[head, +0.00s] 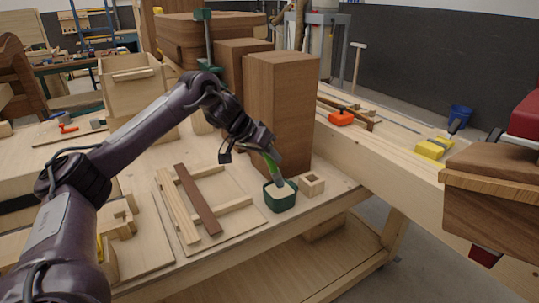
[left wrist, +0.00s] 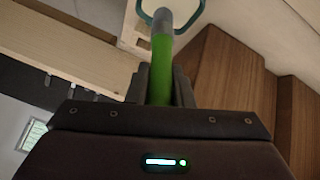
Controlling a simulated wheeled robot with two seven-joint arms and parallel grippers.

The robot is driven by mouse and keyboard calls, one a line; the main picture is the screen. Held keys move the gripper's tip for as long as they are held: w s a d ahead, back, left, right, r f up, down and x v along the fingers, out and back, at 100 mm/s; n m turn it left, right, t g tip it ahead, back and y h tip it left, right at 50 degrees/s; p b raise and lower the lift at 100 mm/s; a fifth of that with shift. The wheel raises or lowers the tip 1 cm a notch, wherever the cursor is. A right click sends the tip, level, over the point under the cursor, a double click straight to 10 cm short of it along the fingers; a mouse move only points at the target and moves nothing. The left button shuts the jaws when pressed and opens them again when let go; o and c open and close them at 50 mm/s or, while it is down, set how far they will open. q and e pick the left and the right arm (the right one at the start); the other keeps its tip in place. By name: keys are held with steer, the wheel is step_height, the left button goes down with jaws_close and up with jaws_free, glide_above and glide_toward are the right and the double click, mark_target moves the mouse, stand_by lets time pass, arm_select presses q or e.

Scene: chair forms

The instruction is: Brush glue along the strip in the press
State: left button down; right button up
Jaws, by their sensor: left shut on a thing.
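My left gripper (head: 266,148) is shut on a brush with a green handle (head: 272,163), which also shows in the left wrist view (left wrist: 161,65). The brush points down, slightly tilted, and its tip is at the mouth of a dark green glue pot (head: 280,204) holding pale glue. Whether the tip touches the glue is hard to tell. The pot's rim shows in the left wrist view (left wrist: 200,12). To the left, a dark brown strip (head: 197,199) lies across a pale wooden frame, apparently the press (head: 235,206), beside a pale bar (head: 177,205). My right gripper is out of view.
A small wooden block with a square hole (head: 312,185) stands right of the pot. Tall brown wooden blocks (head: 283,110) rise close behind the gripper. Pale notched pieces (head: 122,218) lie left of the frame. The bench's front edge is close to the pot.

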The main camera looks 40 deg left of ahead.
arm_select(q)
steer(key=shift+f, duration=0.15)
steer(key=shift+f, duration=0.3)
stand_by(0.4)
steer(key=shift+f+b, duration=0.2)
steer(key=shift+b, duration=0.1)
stand_by(0.4)
step_height(320, 180, up, 2)
steer(key=shift+r+p, duration=0.1)
steer(key=shift+p, duration=1.05)
step_height(320, 180, up, 5)
steer(key=p, duration=0.5)
